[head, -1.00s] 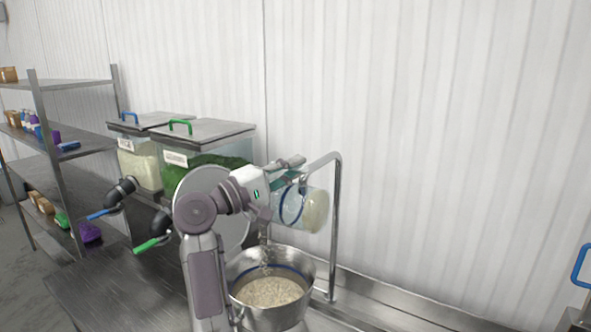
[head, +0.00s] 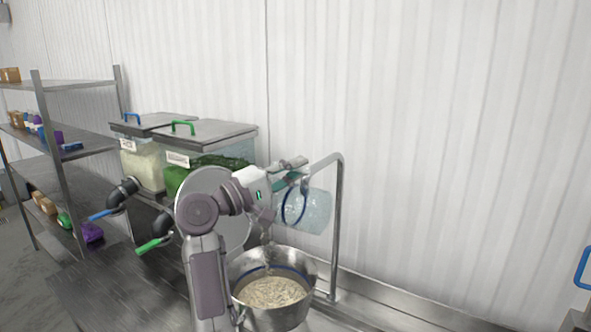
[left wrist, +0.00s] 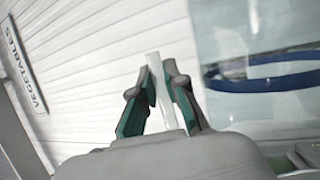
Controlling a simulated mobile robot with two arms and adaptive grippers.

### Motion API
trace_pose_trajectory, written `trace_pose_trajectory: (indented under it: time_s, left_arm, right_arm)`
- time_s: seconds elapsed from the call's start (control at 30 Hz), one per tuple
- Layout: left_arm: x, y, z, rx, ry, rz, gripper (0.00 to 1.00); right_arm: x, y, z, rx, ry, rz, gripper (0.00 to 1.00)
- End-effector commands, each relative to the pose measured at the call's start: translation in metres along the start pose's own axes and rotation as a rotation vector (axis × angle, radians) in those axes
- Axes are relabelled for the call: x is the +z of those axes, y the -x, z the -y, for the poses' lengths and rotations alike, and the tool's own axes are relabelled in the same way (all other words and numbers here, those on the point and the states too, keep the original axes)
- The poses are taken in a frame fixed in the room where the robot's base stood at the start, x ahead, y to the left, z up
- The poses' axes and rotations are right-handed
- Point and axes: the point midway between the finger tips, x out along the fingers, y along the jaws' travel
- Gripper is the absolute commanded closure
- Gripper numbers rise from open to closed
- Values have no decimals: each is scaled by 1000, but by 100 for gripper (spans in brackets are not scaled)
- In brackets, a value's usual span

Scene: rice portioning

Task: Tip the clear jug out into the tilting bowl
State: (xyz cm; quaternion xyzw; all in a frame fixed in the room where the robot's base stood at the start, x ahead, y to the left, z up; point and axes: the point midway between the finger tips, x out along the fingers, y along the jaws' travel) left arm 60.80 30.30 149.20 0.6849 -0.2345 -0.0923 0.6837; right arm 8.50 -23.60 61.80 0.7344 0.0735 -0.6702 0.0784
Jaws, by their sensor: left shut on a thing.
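The clear jug (head: 317,213) with a blue band is tipped onto its side above the bowl and looks almost empty. My left gripper (head: 292,172) is shut on the jug's handle. The left wrist view shows the handle as a pale bar between the fingers (left wrist: 164,88), with the jug's clear wall (left wrist: 228,118) to the right. The steel tilting bowl (head: 308,272) stands below, with pale rice (head: 272,292) heaped inside. A few faint grains may still fall between them. My arm hides part of the bowl's left side. My right gripper is not in view.
A bent steel pipe (head: 339,225) rises close to the right of the jug. Two lidded bins (head: 215,133) with blue-handled and green-handled spouts stand behind my arm. A shelf rack (head: 52,150) is at left. The counter right of the bowl is clear.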

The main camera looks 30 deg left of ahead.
Motion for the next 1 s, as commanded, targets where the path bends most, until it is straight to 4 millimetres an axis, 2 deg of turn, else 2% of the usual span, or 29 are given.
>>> trace_pose_trajectory:
  time_s: [0.4,0.53,0.77,1.0]
  left_arm:
    - [0,0,0,0,-1,0,100]
    - [-1,0,-5,-32,-80,14,100]
    - [-3,-2,-20,-190,-453,93,100]
    - [-4,-6,-41,-388,-932,196,100]
  right_arm:
    - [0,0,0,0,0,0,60]
    - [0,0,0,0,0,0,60]
    - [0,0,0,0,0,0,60]
    - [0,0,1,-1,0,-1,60]
